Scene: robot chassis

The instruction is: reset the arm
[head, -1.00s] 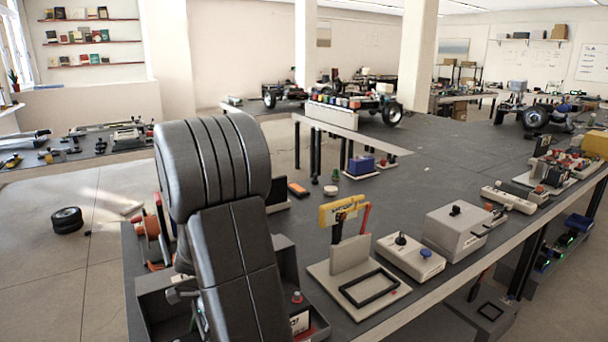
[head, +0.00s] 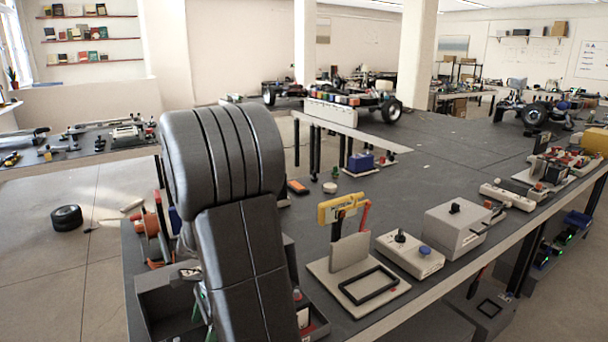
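My own dark grey arm (head: 225,170) rises in the left half of the head view, with a thick ribbed joint at the top and a straight link running down to the bottom edge. It stands in front of the workbench and hides part of its left end. My gripper is not in view, so its state and what it may hold do not show.
The workbench (head: 445,140) runs from the front to the back right. A yellow-topped stand (head: 348,255), a control box with a joystick (head: 410,254) and a grey box (head: 457,229) stand near its front edge. A wheel (head: 67,217) lies on the open floor at left.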

